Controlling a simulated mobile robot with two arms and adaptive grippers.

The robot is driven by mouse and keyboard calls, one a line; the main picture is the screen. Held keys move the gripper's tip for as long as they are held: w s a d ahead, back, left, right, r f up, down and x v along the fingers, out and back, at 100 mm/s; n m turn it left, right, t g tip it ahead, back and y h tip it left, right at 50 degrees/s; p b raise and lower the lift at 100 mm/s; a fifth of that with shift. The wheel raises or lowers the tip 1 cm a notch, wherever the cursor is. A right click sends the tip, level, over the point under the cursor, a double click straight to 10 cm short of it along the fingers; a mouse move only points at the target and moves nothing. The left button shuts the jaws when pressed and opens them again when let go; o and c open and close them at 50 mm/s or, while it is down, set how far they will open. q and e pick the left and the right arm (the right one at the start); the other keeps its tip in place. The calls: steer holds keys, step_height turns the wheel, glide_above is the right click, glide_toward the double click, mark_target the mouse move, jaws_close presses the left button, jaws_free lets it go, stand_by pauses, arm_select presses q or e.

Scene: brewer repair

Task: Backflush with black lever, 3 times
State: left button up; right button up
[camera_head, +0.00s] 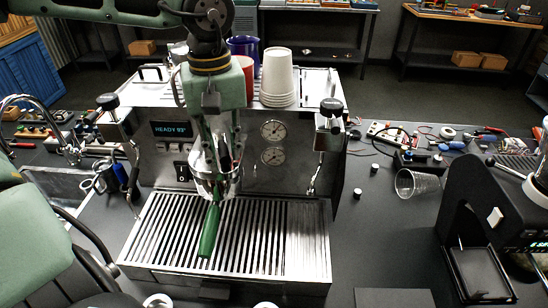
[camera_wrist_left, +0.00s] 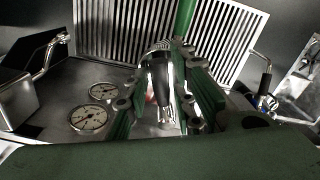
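The espresso machine (camera_head: 300,185) stands ahead, with a lit display (camera_head: 171,129) and two gauges. My left gripper (camera_head: 217,172) hangs fingers-down in front of its middle, over the group area. In the left wrist view the fingers of the left gripper (camera_wrist_left: 163,85) stand apart, with a black and metal part (camera_wrist_left: 161,75) between them. I cannot tell whether this part is the black lever or whether the fingers touch it. A green handle (camera_head: 210,230) points outward below the gripper, over the drip tray (camera_head: 280,235). My arm hides much of the group. My right gripper is out of view.
Paper cups (camera_head: 278,78) and a blue cup (camera_head: 244,46) stand on top of the machine. Steam wands flank it on both sides. A clear cup (camera_head: 418,184) lies on the counter at right, near a black grinder (camera_head: 480,200). The counter between is mostly free.

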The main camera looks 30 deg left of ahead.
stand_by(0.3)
arm_select(q)
steer(key=shift+s+a+m, duration=0.45)
steer(key=shift+a+m, duration=0.1)
steer(key=shift+m, duration=0.55)
steer(key=shift+s+a+m, duration=0.45)
steer(key=shift+a+m, duration=0.1)
steer(key=shift+m, duration=0.55)
steer(key=shift+s+a+m, duration=0.25)
steer(key=shift+a+m, duration=0.55)
steer(key=shift+m, duration=0.35)
steer(key=shift+s+a+m, duration=0.25)
steer(key=shift+a+m, duration=0.5)
steer(key=shift+m, duration=0.4)
stand_by(0.6)
